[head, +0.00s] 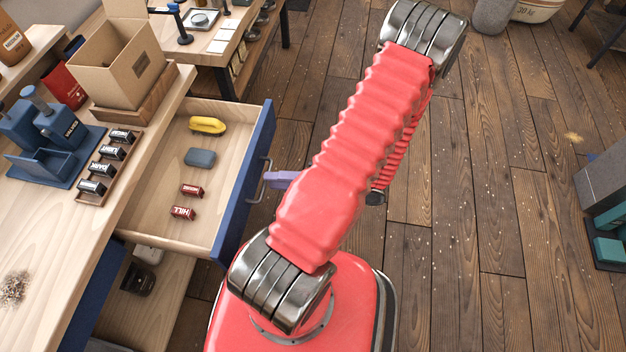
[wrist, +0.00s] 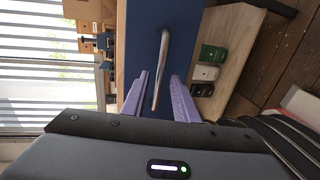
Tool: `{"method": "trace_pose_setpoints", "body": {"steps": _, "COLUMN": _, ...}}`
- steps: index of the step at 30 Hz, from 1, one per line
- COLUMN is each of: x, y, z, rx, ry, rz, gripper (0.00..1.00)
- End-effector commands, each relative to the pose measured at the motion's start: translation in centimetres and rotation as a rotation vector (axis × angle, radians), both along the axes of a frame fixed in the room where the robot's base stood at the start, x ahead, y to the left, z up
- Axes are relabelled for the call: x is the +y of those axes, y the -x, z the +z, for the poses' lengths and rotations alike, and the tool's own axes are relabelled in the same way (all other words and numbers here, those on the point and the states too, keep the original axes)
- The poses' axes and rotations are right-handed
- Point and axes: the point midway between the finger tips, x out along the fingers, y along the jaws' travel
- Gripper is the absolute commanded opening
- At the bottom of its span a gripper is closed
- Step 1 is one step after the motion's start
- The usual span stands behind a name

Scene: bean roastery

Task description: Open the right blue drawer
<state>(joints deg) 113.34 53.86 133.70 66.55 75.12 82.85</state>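A blue-fronted drawer (head: 253,158) stands pulled well out of the wooden desk in the head view.
Another blue front (head: 93,292) sits flush, nearer in the desk. Open wooden floor (head: 480,200) lies to the right.

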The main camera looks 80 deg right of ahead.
Motion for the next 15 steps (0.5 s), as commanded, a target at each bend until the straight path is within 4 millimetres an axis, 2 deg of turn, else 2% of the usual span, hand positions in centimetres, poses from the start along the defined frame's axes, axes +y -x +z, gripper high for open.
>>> {"method": "trace_pose_setpoints", "body": {"steps": 15, "x": -0.3, "y": 7.2, "z": 1.4, "rx": 0.002, "ry": 0.001, "rz": -0.003, "gripper": 0.27}}
